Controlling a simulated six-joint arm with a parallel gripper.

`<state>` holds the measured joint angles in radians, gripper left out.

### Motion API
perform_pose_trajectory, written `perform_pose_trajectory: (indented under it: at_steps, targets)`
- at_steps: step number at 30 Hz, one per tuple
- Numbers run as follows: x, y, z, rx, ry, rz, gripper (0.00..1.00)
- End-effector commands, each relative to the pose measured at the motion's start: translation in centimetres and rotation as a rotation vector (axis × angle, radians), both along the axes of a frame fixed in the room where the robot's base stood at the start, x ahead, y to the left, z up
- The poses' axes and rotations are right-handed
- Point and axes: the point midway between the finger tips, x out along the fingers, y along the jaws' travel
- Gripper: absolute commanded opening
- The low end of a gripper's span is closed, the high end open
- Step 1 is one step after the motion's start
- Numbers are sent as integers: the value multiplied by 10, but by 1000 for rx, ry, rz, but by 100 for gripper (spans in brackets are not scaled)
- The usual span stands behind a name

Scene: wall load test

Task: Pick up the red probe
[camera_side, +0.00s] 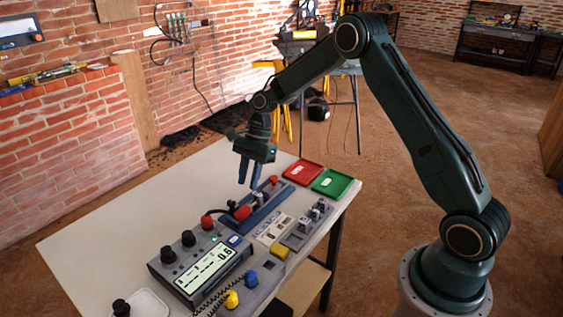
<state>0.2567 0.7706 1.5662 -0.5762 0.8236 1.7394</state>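A red probe-like piece (242,212) lies by the blue-grey fixture (262,215) on the white table. A smaller red piece (207,222) sits to its left by the meter, and another (273,180) is at the fixture's far end; I cannot tell for certain which is the probe. My gripper (248,187) points down above the fixture, a little above the larger red piece. Its two blue fingers stand apart with nothing seen between them.
A grey meter (207,268) with a lit display and black knobs stands at the front. A red tray (304,172) and a green tray (332,183) lie at the back right. A coiled cord and yellow and blue plugs (232,299) lie in front. The table's left part is clear.

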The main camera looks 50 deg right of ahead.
Motion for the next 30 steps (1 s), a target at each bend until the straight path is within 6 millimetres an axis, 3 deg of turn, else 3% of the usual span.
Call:
perform_pose_trajectory:
  at_steps: [6,20,30]
  targets:
    - [0,11,-25,0,1,1,27]
    - [-1,16,-37,0,1,0,27]
    - [-2,30,-71,0,1,2,27]
